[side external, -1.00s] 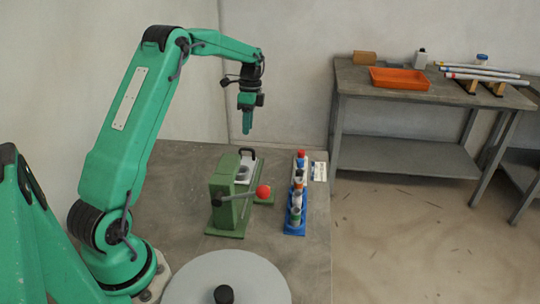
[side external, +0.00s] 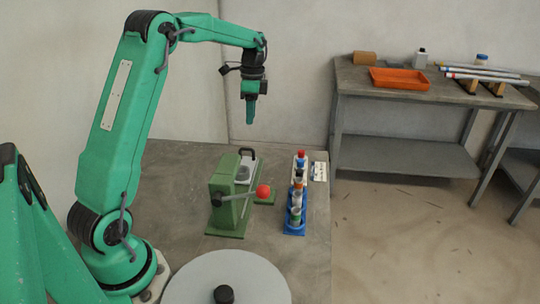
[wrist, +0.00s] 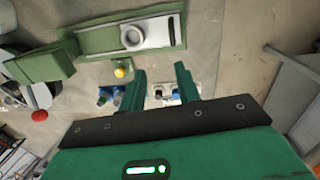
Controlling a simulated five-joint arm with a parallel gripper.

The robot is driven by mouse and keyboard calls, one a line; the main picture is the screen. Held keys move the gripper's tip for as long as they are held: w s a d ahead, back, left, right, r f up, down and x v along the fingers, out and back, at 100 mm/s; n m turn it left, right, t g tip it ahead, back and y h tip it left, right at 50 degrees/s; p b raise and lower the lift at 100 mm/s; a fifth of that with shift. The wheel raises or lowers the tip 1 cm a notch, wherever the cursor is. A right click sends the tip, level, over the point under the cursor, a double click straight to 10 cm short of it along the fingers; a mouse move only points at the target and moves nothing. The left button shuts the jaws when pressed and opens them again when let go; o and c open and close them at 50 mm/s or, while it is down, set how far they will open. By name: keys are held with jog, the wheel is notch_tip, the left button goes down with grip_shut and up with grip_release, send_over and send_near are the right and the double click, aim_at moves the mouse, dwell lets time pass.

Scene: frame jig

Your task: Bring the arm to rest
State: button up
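My gripper (side external: 250,112) hangs in the air above the work table, fingers pointing down, clear of everything. In the wrist view my gripper (wrist: 160,80) shows its two green fingers apart with nothing held between them. Below it stands the green jig (side external: 225,205) with a red ball-ended lever (side external: 263,191). The jig's green plate with a pale slide (wrist: 150,33) also shows in the wrist view. Parts of the things behind the fingers are hidden there.
A blue rack (side external: 292,222) with several small capped items stands right of the jig. A grey round disc (side external: 200,285) with a black knob (side external: 223,294) is in front. An orange tray (side external: 400,78) and rods (side external: 480,76) lie on the back bench (side external: 350,78).

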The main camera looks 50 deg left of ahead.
jog(key=s+d+r+n+t+y, duration=0.1)
jog(key=s+d+r+n+t, duration=0.25)
jog(key=s+d+r, duration=0.8)
jog(key=s+d+f+n+t, duration=0.1)
jog(key=s+d+f+n, duration=0.1)
jog(key=s+d, duration=0.2)
jog(key=s+d+f+n+t, duration=0.2)
jog(key=s+d, duration=0.3)
jog(key=s, duration=0.3)
jog(key=shift+s+d+n, duration=0.15)
jog(key=shift+s+n, duration=0.1)
jog(key=shift+n, duration=0.1)
